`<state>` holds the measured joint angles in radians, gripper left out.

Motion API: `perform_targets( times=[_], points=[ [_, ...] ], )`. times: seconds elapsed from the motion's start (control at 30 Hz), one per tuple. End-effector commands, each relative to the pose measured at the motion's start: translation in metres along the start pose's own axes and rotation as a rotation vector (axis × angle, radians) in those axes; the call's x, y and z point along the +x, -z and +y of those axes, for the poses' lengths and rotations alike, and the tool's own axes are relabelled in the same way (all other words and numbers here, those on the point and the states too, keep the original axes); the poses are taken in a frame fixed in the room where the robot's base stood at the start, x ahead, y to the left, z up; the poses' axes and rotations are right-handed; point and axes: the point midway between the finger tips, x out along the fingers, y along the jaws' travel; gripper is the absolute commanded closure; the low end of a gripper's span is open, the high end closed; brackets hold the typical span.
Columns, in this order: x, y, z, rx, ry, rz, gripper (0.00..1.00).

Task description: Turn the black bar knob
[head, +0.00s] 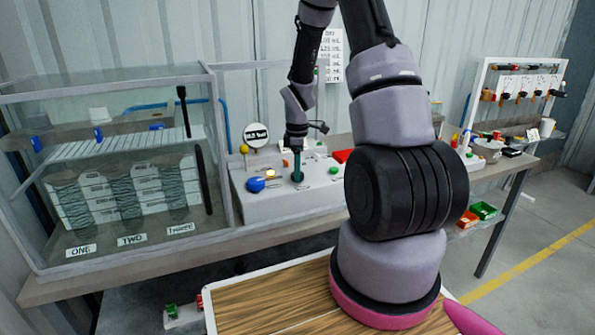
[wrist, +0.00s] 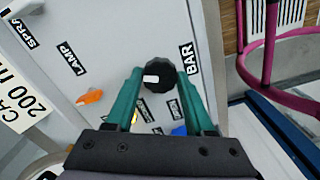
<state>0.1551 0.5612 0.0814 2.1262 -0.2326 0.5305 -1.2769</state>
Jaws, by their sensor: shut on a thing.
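The black bar knob (wrist: 158,74) is round with a pale pointer mark, on a light grey panel (wrist: 105,40) beside a "BAR" label (wrist: 188,58). My gripper (wrist: 158,86) has its teal fingers on either side of the knob, shut on it. In the head view my gripper (head: 297,172) points down at the top of the grey control box (head: 270,205). The knob cannot be made out in the head view.
On the panel are an orange knob (wrist: 90,97) by a "LAMP" label (wrist: 73,58) and a blue knob (wrist: 179,131). A blue ball-shaped knob (head: 255,184) and a round dial (head: 256,135) are close to my gripper. A glass tank (head: 120,75) stands left.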

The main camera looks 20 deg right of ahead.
Motion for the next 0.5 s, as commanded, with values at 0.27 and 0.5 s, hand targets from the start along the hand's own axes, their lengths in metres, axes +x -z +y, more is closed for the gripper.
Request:
perform_targets(
  times=[0.27,0.5],
  points=[
    [-0.0007,0.0005,0.0006,0.262,-0.002,0.001,1.0],
    [-0.0008,0.0007,0.0006,0.488,-0.002,0.001,1.0]
  ],
)
